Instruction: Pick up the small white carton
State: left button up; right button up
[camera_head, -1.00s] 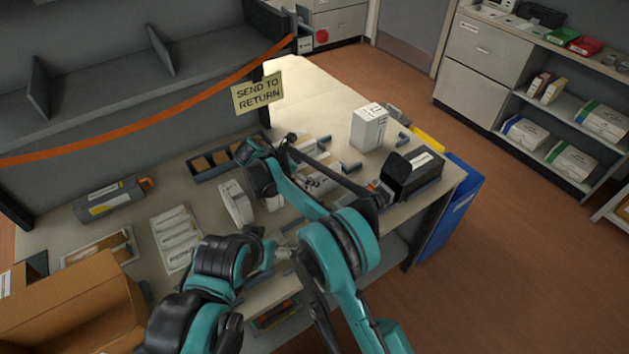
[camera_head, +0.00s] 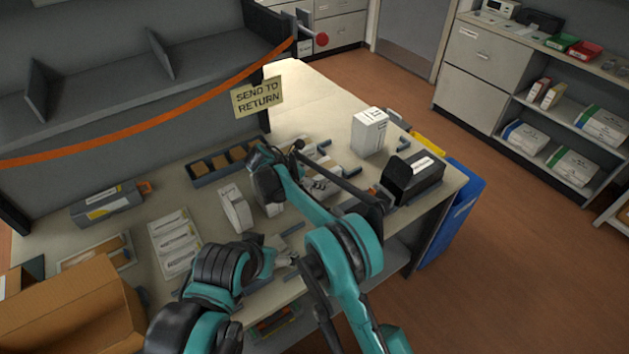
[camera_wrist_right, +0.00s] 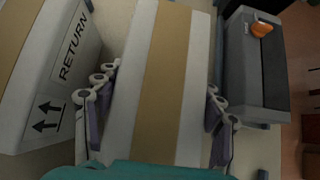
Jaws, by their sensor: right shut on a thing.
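The small white carton (camera_wrist_right: 168,80) has a tan tape stripe along it and fills the middle of the right wrist view. My right gripper (camera_wrist_right: 158,97) has a finger along each side of it and is shut on it. In the head view part of the white carton (camera_head: 325,187) shows behind my right arm, among other things on the table; I cannot tell whether it is lifted. My right gripper's fingers are largely hidden there. My left gripper (camera_head: 286,259) is low over the front of the table, its fingers too small to judge.
A taller white box (camera_head: 370,132) marked RETURN in the wrist view (camera_wrist_right: 50,75) stands close on one side. Another white carton (camera_head: 234,208), a divided tray (camera_head: 203,178) and a brown box (camera_head: 75,310) are to the left.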

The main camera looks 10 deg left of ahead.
aim_at(323, 169)
jog(key=shift+r, duration=0.55)
jog(key=r+p, duration=0.1)
jog(key=r, duration=0.1)
jog(key=d+r+p, duration=0.1)
jog(key=shift+r, duration=0.4)
jog(key=s+d+r+n+y, duration=0.1)
jog(key=s+d+r, duration=0.15)
jog(key=d, duration=0.45)
jog(key=s+d+r+n+t+p, duration=0.1)
jog(key=s+d+r, duration=0.15)
jog(key=d, duration=0.45)
jog(key=s+d+r+n+y, duration=0.1)
jog(key=d+r, duration=0.3)
jog(key=d, duration=0.3)
jog(key=s+d+n+t+y, duration=0.1)
jog(key=s+d+n, duration=0.1)
jog(key=s+d, duration=0.8)
jog(key=shift+s+n+y+b, duration=0.3)
jog(key=shift+s+y+b, duration=0.05)
jog(key=shift+y+b, duration=0.1)
jog(key=shift+r, duration=0.1)
